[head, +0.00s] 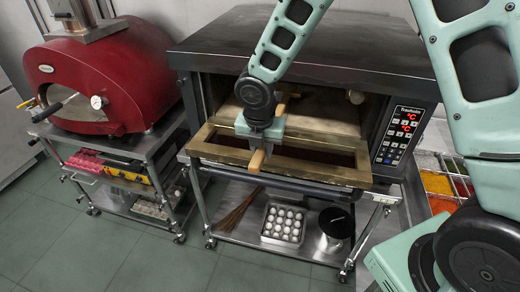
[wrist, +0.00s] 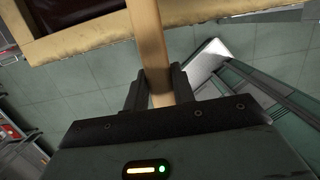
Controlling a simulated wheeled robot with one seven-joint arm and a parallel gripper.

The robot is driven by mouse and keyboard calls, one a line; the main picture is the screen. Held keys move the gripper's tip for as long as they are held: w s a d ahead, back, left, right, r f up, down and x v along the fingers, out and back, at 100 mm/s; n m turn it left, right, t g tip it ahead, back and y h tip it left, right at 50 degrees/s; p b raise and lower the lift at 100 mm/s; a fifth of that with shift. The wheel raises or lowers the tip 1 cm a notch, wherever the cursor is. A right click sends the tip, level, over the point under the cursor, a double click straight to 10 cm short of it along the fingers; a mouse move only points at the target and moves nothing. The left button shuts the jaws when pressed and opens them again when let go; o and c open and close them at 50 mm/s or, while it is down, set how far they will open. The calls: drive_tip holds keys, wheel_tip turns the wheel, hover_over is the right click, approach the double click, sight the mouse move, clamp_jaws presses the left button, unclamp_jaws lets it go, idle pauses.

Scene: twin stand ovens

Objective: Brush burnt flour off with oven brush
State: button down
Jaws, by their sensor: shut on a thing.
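My gripper (head: 260,138) is shut on the pale wooden handle of the oven brush (head: 258,160), at the front opening of the dark deck oven (head: 300,45). One handle end sticks out below the gripper, over the lowered oven door (head: 345,174). In the wrist view the handle (wrist: 147,35) runs between the two fingers (wrist: 160,88) and past the top edge. The brush head is not visible in either view. The tan baking floor (head: 325,115) shows inside the oven, partly behind my arm. I cannot make out burnt flour on it.
A red domed oven (head: 105,70) stands on a steel cart at left. The lower shelf holds a twig-like brush (head: 237,210), a tray of eggs (head: 283,226) and a black pot (head: 335,224). Topping bins (head: 437,183) are at right. Floor at front left is clear.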

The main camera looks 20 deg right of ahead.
sight(255, 161)
drive_tip(key=shift+s+a+r, duration=0.2)
drive_tip(key=shift+s+a, duration=0.7)
drive_tip(key=shift+s, duration=0.3)
drive_tip(key=shift+s+a+r, duration=0.15)
drive_tip(key=shift+s+a, duration=0.7)
drive_tip(key=shift+s, duration=0.3)
drive_tip(key=shift+r, duration=0.1)
drive_tip(key=shift+r+p, duration=1.4)
drive_tip(key=shift+r, duration=0.1)
drive_tip(key=shift+s+a+f, duration=0.1)
drive_tip(key=shift+s+a, duration=0.15)
drive_tip(key=shift+s, duration=0.05)
drive_tip(key=s+a+b, duration=0.4)
drive_tip(key=s+a, duration=0.8)
drive_tip(key=s, duration=0.5)
drive_tip(key=shift+s+a, duration=0.15)
drive_tip(key=shift+a, duration=0.05)
